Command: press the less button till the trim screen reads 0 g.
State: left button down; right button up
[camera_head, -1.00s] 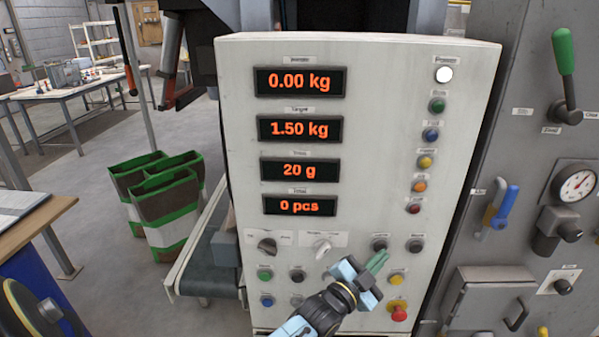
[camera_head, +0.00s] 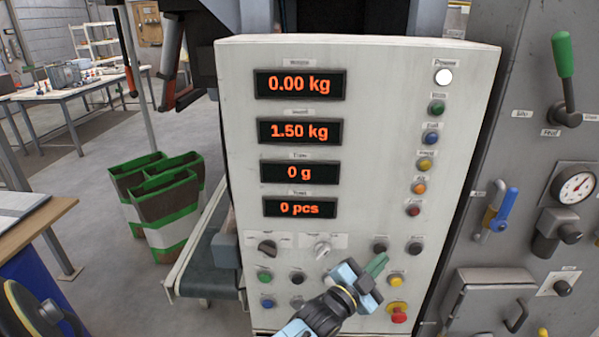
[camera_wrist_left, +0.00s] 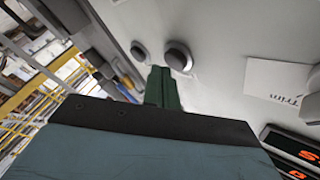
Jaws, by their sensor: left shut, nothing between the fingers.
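The trim screen (camera_head: 300,172), third down on the white panel (camera_head: 370,130), reads 0 g. My left gripper (camera_head: 377,263) is shut and empty, its green fingers pointing up at the panel just below two dark buttons. The left of these (camera_head: 380,248) is nearest the fingertips, and the other (camera_head: 415,248) sits to its right. Their labels are too small to read. In the left wrist view the shut fingers (camera_wrist_left: 163,86) end close by a round dark button (camera_wrist_left: 178,56); I cannot tell whether they touch. My right gripper is not in view.
More buttons and two selector knobs (camera_head: 267,249) crowd the panel around my left gripper. A red emergency button (camera_head: 398,313) is below right. A grey cabinet with a green-handled lever (camera_head: 563,60) stands right. Green-rimmed bins (camera_head: 165,210) and a conveyor (camera_head: 208,255) are left.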

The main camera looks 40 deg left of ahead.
pick_arm(q)
jog(key=shift+s+d, duration=0.15)
jog(key=shift+s, duration=0.1)
jog(key=s+d+p, duration=0.2)
jog(key=s+d, duration=0.1)
jog(key=s, duration=0.2)
jog(key=shift+d+p, duration=0.2)
jog(key=shift+p, duration=0.2)
dwell(0.4)
